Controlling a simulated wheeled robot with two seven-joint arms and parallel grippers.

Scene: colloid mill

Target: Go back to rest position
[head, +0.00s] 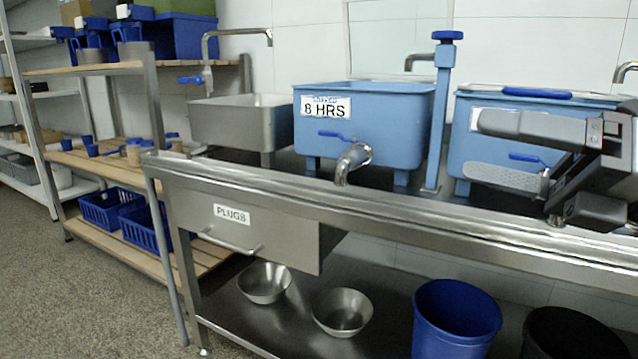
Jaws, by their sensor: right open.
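My right gripper (508,152) comes in from the right edge in the head view. Its two grey fingers are spread apart, one above the other, with nothing between them. It is in front of the right blue tank (464,130) and above the front edge of the steel bench (440,222). It hides part of that tank. My left gripper is not in the picture.
A blue tank labelled "8 HRS" (390,130) with a spout (352,158) and a steel sink (225,122) stand on the bench. Below are a "PLUGS" drawer (240,232), steel bowls (264,283) and a blue bucket (455,322). Floor (70,290) at left is clear.

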